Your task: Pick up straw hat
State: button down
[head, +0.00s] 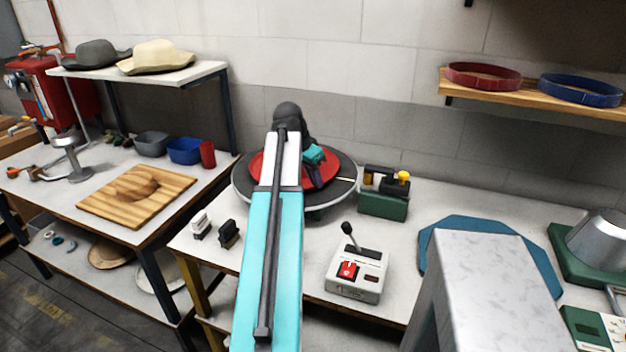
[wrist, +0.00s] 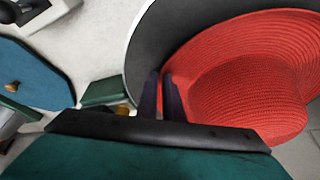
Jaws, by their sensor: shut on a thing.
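The red woven straw hat (head: 258,166) lies on a round dark turntable with a pale rim (head: 343,190), partly hidden by my arm in the head view. In the wrist view, the hat (wrist: 245,90) fills the right side, with its ribbed brim and crown showing. My gripper (wrist: 160,80) has its two dark fingers close together at the near edge of the brim, shut on it. I cannot tell whether the hat is lifted off the disc.
A green machine with a yellow knob (head: 383,204) stands just right of the turntable. A white control box (head: 354,274) with a red switch and lever is in front. A cream hat (head: 155,56) and a dark hat (head: 95,53) sit on the left shelf. A wall stands close behind.

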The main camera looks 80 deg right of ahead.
notch_tip(320, 180, up, 7)
jog(key=shift+d+r+b, duration=0.1)
jog(key=shift+r+b, duration=0.05)
jog(key=shift+b, duration=0.45)
jog(key=shift+r, duration=0.95)
